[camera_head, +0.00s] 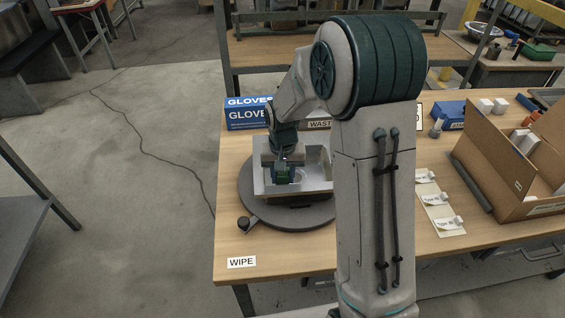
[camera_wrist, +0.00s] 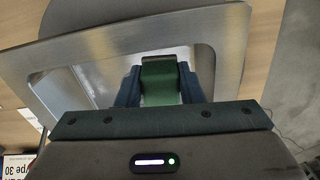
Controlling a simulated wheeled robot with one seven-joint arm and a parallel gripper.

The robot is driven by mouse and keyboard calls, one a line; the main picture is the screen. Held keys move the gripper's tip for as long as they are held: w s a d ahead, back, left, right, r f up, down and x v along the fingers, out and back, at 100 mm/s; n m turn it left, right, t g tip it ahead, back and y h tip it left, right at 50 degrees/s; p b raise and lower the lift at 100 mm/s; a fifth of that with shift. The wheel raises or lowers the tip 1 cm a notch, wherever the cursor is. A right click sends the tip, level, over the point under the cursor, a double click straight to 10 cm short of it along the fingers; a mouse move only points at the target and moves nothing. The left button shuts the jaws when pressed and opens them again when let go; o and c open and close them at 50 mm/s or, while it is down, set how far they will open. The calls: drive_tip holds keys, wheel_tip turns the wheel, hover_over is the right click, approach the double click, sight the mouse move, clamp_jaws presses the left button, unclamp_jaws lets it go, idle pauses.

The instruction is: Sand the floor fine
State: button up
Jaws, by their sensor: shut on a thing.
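A square metal sink basin (camera_head: 318,172) with a flat rim sits on a dark round turntable (camera_head: 257,207) on the wooden table. My gripper (camera_head: 284,174) reaches down into the basin from above. In the wrist view my gripper (camera_wrist: 160,84) has its blue fingers shut on a green block (camera_wrist: 159,78). The basin's rim (camera_wrist: 130,38) shows behind the block. The block's underside is hidden, so I cannot tell whether it touches the basin floor. Part of the basin's right side is close to my arm in the head view.
A blue gloves box (camera_head: 247,115) stands behind the turntable. A WIPE label (camera_head: 241,262) lies at the front left. A pale strip (camera_head: 440,211) with small white blocks and an open cardboard box (camera_head: 510,160) are right of my arm.

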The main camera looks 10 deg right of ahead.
drive_tip(key=shift+r+p, duration=0.75)
drive_tip(key=shift+r, duration=0.75)
